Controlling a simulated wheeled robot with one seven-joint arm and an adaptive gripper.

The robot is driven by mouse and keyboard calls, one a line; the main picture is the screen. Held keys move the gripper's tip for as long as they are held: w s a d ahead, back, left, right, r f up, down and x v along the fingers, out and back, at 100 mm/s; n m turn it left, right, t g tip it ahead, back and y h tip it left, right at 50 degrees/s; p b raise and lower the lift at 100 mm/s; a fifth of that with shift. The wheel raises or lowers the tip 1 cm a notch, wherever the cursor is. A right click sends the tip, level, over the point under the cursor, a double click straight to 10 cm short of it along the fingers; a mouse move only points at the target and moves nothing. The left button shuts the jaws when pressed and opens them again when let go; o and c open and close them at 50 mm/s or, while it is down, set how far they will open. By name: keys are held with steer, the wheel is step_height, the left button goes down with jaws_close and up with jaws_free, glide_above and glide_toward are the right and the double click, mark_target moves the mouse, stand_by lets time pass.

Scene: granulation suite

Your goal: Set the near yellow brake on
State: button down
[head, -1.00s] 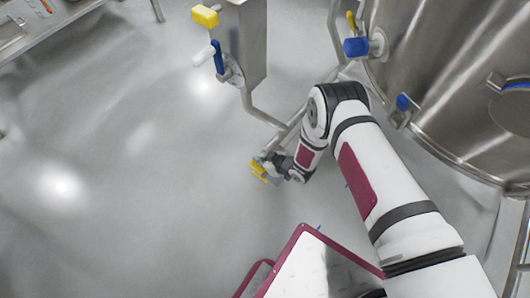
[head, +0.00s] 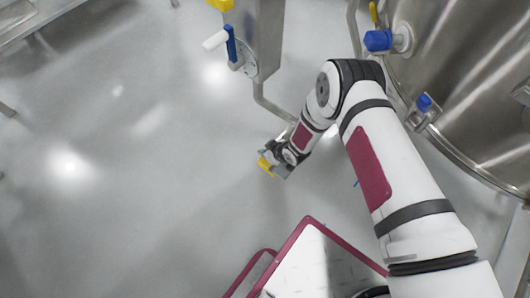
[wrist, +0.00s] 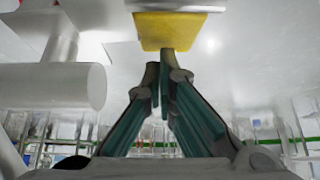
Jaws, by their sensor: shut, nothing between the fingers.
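The near yellow brake (head: 265,165) is a small yellow pedal low by the floor, at the tip of my gripper (head: 272,168) in the head view. In the wrist view the yellow brake (wrist: 170,31) is at the top centre, just beyond the fingertips. My gripper (wrist: 164,70) is shut with nothing between its fingers. Its tips are at the brake's lower edge; whether they touch cannot be told. In the head view my gripper hides part of the brake and its mounting.
A steel column with a blue-and-white handle (head: 231,43) and a yellow block (head: 220,4) stands beyond. A steel vessel (head: 470,80) with blue-capped fittings (head: 378,40) is at right. A grey cylinder (wrist: 55,85) is left of the fingers. Open floor (head: 120,180) lies to the left.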

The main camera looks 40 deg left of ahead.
steer(key=shift+r, duration=0.1)
steer(key=shift+a+r, duration=0.15)
steer(key=shift+r, duration=0.1)
steer(key=r, duration=0.1)
steer(key=r+p, duration=0.1)
steer(key=r, duration=0.1)
steer(key=r+p, duration=0.1)
steer(key=shift+a+r, duration=0.2)
steer(key=shift+a, duration=0.05)
steer(key=p+v, duration=0.3)
steer(key=v, duration=0.5)
steer(key=shift+r, duration=0.45)
steer(key=shift+s+a, duration=0.1)
